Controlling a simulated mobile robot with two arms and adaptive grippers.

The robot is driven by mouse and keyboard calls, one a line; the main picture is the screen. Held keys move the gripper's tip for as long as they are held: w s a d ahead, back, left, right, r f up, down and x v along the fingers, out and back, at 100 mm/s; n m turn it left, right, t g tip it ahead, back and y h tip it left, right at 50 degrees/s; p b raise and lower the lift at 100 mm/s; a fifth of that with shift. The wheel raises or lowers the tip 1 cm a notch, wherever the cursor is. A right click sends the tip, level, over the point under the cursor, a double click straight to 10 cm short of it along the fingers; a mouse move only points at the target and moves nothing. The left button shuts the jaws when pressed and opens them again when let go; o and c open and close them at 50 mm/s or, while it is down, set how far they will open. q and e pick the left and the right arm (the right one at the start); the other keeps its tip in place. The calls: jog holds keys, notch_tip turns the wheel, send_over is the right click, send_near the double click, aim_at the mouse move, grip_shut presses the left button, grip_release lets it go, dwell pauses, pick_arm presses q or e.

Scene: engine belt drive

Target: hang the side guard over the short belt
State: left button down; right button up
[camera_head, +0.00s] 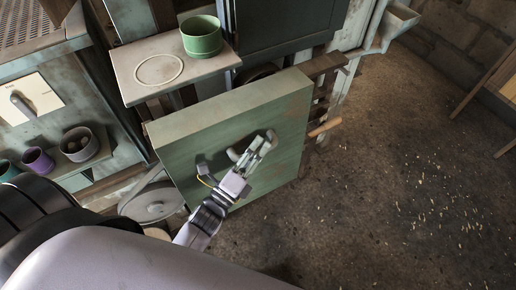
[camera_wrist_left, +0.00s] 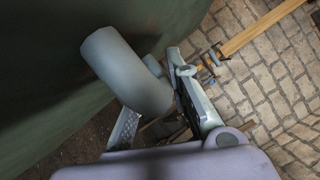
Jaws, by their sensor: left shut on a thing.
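The side guard (camera_head: 180,150) is a large green box-like panel with rust patches, tilted in the head view. My left gripper (camera_head: 262,145) is at the guard's face, shut on its grey handle (camera_head: 238,154). In the left wrist view the curved handle (camera_wrist_left: 125,72) passes between the fingers, and the green guard (camera_wrist_left: 45,60) fills the left side. A grey pulley (camera_head: 152,205) shows below left of the guard, with part of a belt beside it. The guard hides the rest of the drive; I cannot tell how it sits on its mounts. My right gripper is not in view.
A shelf (camera_head: 130,75) with a green pot (camera_head: 202,36) stands just behind the guard's top. A lower left shelf holds a purple pot (camera_head: 38,161) and a dark grey pot (camera_head: 78,145). A wooden peg (camera_head: 325,127) sticks out right of the guard. The floor at right is mostly clear.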

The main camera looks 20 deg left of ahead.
aim_at(244, 147)
pick_arm(q)
jog(key=shift+w+a+r, duration=0.1)
jog(key=shift+w+r, duration=0.05)
jog(key=shift+r, duration=0.05)
dwell(0.5)
jog(key=shift+w+a, duration=0.55)
jog(key=shift+a, duration=0.15)
jog(key=shift+w+a+r, duration=0.2)
jog(key=shift+w+a, duration=0.7)
jog(key=shift+a, duration=0.2)
dwell(0.3)
jog(key=shift+f+b, duration=1.1)
jog(key=shift+f, duration=0.25)
dwell(0.4)
